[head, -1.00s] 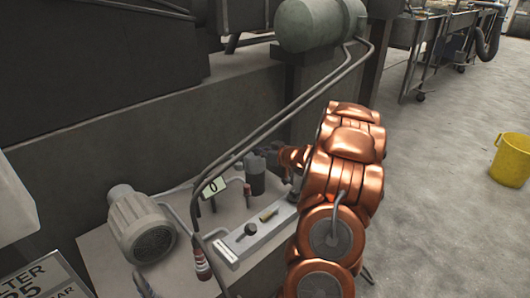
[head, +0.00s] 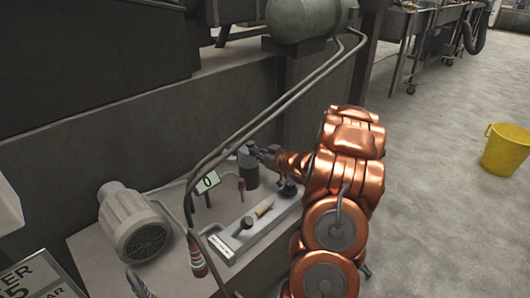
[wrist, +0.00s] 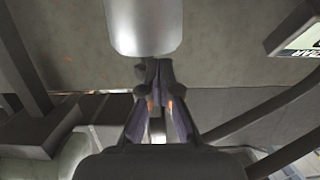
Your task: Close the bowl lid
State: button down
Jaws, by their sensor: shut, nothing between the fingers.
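A dark upright cylindrical bowl (head: 248,174) stands on the bench in the head view. Its top is partly hidden by my gripper, and I cannot tell how far its lid is open. My gripper (head: 258,153) reaches in from the right, with its fingertips at or close to the bowl's upper part. In the wrist view, my gripper (wrist: 154,68) is shut and empty, its tips just below a smooth pale grey rounded part (wrist: 145,28). I cannot tell whether that part is the lid or whether the tips touch it.
A white motor (head: 135,222), a small display reading 0 (head: 206,182) and a long grey block with knobs (head: 232,240) crowd the bench. Pipes (head: 265,105) cross above toward a green tank (head: 305,18). A yellow bucket (head: 505,150) stands on open floor.

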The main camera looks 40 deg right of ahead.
jog(key=shift+s+a+f, duration=0.1)
jog(key=shift+f, duration=0.55)
notch_tip(320, 180, up, 6)
jog(key=p, duration=0.5)
jog(key=v, duration=0.9)
jog(key=shift+s+p, duration=0.4)
jog(key=shift+p, duration=0.05)
jog(key=shift+f, duration=0.1)
